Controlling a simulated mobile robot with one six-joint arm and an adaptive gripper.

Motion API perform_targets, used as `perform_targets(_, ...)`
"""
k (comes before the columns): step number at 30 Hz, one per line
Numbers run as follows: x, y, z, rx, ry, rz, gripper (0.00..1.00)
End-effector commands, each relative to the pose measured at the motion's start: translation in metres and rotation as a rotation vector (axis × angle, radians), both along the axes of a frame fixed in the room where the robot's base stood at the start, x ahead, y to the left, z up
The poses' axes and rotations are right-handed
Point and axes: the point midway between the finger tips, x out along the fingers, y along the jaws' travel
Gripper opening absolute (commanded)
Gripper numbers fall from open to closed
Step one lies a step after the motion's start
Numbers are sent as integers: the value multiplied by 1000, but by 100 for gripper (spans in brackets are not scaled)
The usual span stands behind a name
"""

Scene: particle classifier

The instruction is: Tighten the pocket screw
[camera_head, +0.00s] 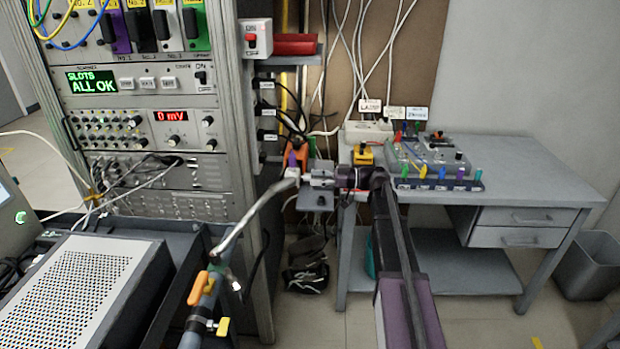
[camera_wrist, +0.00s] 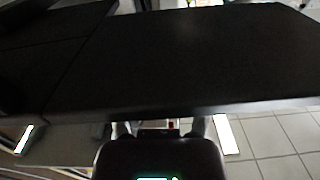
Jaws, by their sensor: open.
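My gripper (camera_head: 318,179) is at the right side of the equipment rack (camera_head: 243,185), its tips pointing left. It is open, and I see nothing held in it. A small white and purple part (camera_head: 292,172) shows just left of the tips, by an orange piece (camera_head: 296,155); I cannot tell whether the tips touch it. I cannot pick out the pocket screw in either view. In the wrist view, a wide dark surface fills the upper part, and my gripper's fingers (camera_wrist: 165,127) show at its lower edge.
The rack's screen (camera_head: 91,81) reads "SLOTS ALL OK", and a red display (camera_head: 171,116) reads "0 mV". A bent metal pipe (camera_head: 255,215) rises close left of my gripper. Cables hang behind. A grey desk (camera_head: 535,180) with a tool tray (camera_head: 440,184) stands at right.

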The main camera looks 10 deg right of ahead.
Motion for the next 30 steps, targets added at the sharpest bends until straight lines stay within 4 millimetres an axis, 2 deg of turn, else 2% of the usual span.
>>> perform_targets(12,-15,-65,0,-1,0,-3,69)
perform_targets(16,-19,-80,0,-1,0,-2,69)
perform_targets(22,-22,-92,0,-1,0,0,69)
perform_targets(30,-23,-94,0,-1,0,0,69)
